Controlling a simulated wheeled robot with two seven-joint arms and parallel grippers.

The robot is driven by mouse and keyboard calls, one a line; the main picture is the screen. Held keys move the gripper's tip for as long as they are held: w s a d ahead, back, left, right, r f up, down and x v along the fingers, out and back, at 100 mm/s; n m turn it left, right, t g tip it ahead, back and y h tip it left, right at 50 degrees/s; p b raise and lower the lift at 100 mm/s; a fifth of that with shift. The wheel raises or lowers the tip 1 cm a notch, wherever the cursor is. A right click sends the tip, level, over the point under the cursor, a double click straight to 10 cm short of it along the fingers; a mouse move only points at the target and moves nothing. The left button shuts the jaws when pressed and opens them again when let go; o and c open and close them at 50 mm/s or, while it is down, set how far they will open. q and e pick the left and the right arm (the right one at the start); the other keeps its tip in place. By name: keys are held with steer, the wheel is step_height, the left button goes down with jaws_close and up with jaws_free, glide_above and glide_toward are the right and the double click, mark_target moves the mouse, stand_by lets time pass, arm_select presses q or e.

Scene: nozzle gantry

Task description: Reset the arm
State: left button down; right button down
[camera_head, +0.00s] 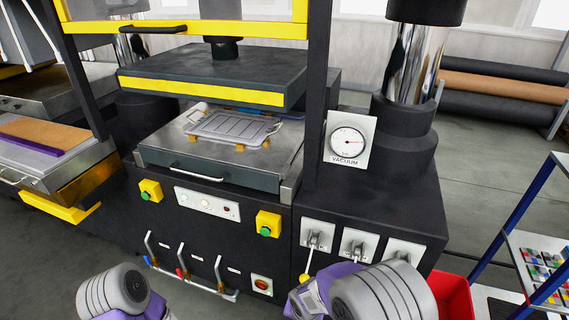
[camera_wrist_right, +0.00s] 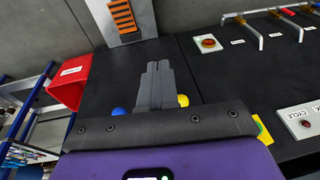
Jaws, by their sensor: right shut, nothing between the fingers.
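My right arm (camera_head: 372,293) comes in at the bottom of the head view, in front of the black press. Its gripper (camera_wrist_right: 158,66) shows in the right wrist view with the two grey fingers together and nothing between them. A blue knob (camera_wrist_right: 118,112) and a yellow knob (camera_wrist_right: 183,101) show on either side of the fingers; I cannot tell how far they are from the fingers. The yellow knob (camera_head: 304,278) also shows in the head view on a lever below a grey plate. My left arm (camera_head: 112,292) is at the lower left; its gripper is out of view.
The press holds a grey moulded tray (camera_head: 226,127) under its raised platen (camera_head: 210,70). A vacuum gauge (camera_head: 349,141), lever plates (camera_head: 319,235) and small valve handles (camera_head: 220,270) are on its front. A red bin (camera_head: 452,298) and a blue-framed rack (camera_head: 510,215) stand at right.

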steer(key=s+d+f+n+g+y, duration=0.1)
steer(key=s+f+y, duration=0.3)
steer(key=s+f, duration=0.9)
step_height(320, 180, down, 2)
steer(key=shift+s+d+f+n+g, duration=0.2)
steer(key=shift+d+n+g, duration=0.25)
steer(key=shift+d, duration=0.4)
